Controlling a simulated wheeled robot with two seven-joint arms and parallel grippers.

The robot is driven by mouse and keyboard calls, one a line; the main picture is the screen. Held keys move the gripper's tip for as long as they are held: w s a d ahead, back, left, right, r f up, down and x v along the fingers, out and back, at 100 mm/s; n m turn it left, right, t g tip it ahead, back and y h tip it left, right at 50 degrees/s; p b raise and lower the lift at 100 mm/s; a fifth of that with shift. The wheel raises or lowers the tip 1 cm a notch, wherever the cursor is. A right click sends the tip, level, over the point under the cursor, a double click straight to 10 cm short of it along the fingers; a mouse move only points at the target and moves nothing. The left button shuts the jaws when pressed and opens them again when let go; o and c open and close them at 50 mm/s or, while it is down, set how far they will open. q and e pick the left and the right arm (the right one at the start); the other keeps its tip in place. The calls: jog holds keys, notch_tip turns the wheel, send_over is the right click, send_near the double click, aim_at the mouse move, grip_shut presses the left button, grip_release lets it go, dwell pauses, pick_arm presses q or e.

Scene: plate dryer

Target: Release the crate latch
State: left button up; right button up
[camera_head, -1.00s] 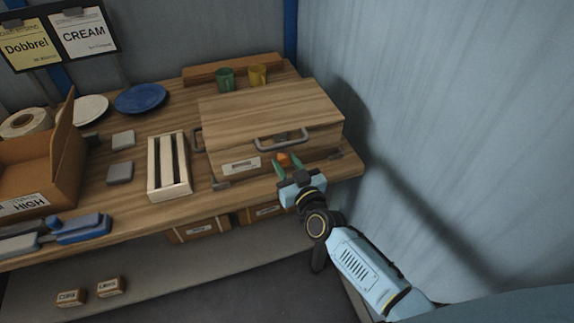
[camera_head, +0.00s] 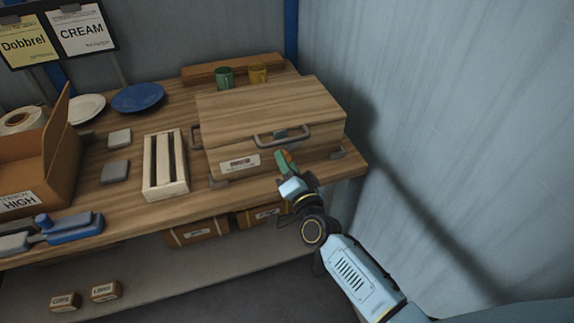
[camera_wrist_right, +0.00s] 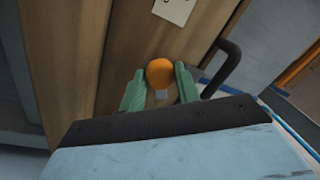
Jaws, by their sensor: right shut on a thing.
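The wooden crate (camera_head: 270,110) sits on the right end of the workbench, with its lid down and a grey handle (camera_head: 283,134) on its front. Its latch is an orange round knob (camera_wrist_right: 160,70) on the front face, below the handle. My right gripper (camera_head: 285,162) is at the front of the crate, its green fingers shut on the orange knob. The right wrist view shows the knob between the two fingertips (camera_wrist_right: 161,86). In the head view the fingers hide most of the knob. My left gripper is not in view.
A slatted wooden rack (camera_head: 165,166) stands left of the crate. The blue wall (camera_head: 450,110) is close on the right. An open cardboard box (camera_head: 30,165) is at the left.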

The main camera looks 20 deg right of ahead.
jog(key=m+h+b, duration=0.1)
jog(key=m, duration=0.4)
jog(key=shift+a+m, duration=0.1)
jog(key=shift+m, duration=0.6)
jog(key=o, duration=1)
jog(key=shift+c, duration=0.2)
jog(key=s+f, duration=0.1)
jog(key=s, duration=1.2)
jog(key=shift+s+d+f, duration=0.15)
jog(key=shift+d+f, duration=0.05)
jog(key=shift+f, duration=0.1)
